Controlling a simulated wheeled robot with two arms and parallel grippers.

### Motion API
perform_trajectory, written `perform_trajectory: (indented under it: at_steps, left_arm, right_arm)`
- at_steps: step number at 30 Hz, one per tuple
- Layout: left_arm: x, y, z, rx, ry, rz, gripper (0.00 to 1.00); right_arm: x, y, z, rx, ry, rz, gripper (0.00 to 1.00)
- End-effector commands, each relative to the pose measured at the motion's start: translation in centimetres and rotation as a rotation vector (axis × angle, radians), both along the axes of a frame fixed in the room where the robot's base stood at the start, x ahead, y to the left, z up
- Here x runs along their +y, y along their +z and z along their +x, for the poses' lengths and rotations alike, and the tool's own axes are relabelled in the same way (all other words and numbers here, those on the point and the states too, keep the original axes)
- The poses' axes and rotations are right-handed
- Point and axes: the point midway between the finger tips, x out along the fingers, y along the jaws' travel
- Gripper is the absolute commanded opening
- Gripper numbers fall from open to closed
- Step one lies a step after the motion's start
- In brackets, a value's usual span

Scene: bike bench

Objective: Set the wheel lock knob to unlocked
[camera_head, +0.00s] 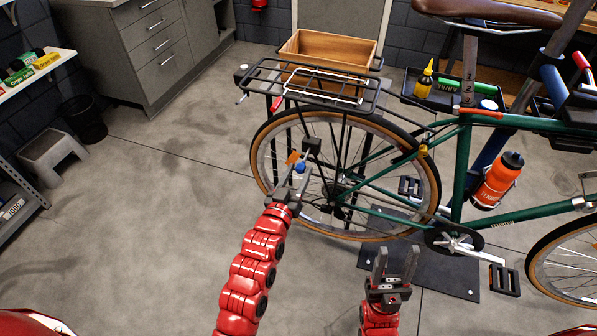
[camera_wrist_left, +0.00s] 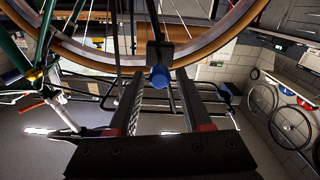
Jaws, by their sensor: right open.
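A small blue knob (camera_head: 300,167), which looks like the wheel lock knob, sits below a black block (camera_head: 312,146) beside the bike's rear wheel (camera_head: 272,190). It also shows in the left wrist view (camera_wrist_left: 160,77). I cannot read its lock setting. My left gripper (camera_head: 294,180) is just below it. In the left wrist view its fingers (camera_wrist_left: 160,95) are apart, with the knob between or just beyond their tips; I see no clear contact. My right gripper (camera_head: 396,262) is open and empty, pointing up, to the right and below the rear wheel.
The green bike (camera_head: 458,165) stands with a rear rack (camera_head: 310,83) above the wheel. A wooden crate (camera_head: 328,50) is behind the rack. Spokes and an orange reflector (camera_head: 292,157) are close to the knob.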

Motion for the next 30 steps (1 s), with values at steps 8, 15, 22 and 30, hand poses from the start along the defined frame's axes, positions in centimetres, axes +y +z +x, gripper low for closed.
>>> perform_trajectory:
  at_steps: [8,15,22,30]
  left_arm:
    - [0.0,0.1,0.0,-0.001,0.000,0.000,0.62]
    - [0.4,-0.2,-1.2,0.001,0.000,0.000,0.62]
    - [1.8,-0.2,-5.6,0.001,0.001,0.000,0.62]
    - [3.7,-0.2,-11.3,0.001,0.001,0.001,0.62]
  right_arm:
    - [0.0,0.0,0.0,0.000,0.000,0.000,0.50]
    - [0.0,-0.3,0.0,0.000,0.000,0.000,0.50]
    - [0.0,-1.0,0.0,0.000,0.000,0.000,0.50]
    - [0.0,-1.8,0.0,0.000,0.000,0.000,0.50]
